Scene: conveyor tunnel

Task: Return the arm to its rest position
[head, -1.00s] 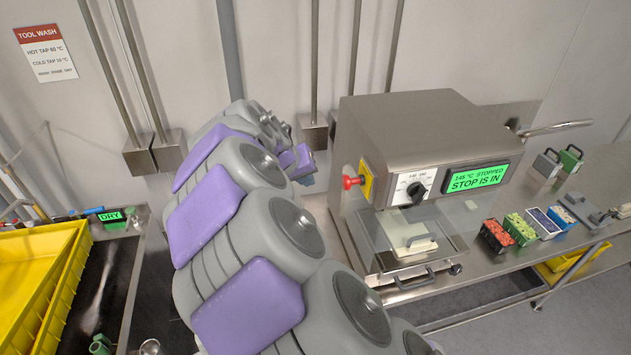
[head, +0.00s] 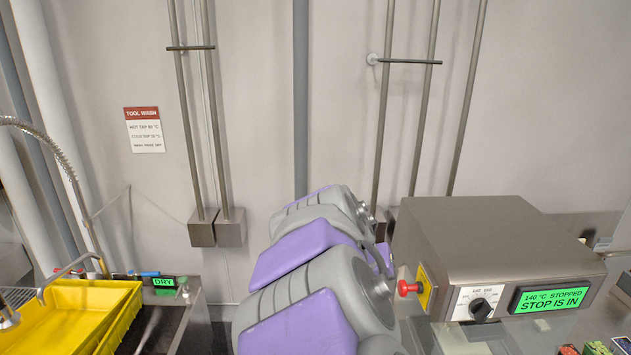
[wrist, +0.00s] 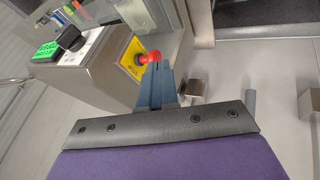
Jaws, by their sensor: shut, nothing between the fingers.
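My arm, in grey and purple segments, rises from the bottom middle of the head view and bends away toward the wall, left of the steel machine (head: 490,245). My gripper is hidden there behind the arm. In the wrist view my gripper (wrist: 158,72) shows its blue-grey fingers shut together, with nothing held. The red stop button (wrist: 149,57) appears right by the fingertips in that view; I cannot tell whether they touch. The button also shows on its yellow plate in the head view (head: 409,288).
The machine's green display (head: 551,299) reads 140 °C, stopped, stop is in. A black dial (head: 481,309) sits beside it. A yellow tray (head: 75,310) stands at the left by a green DRY sign (head: 164,282). Wall pipes and the tool wash notice (head: 144,130) are behind.

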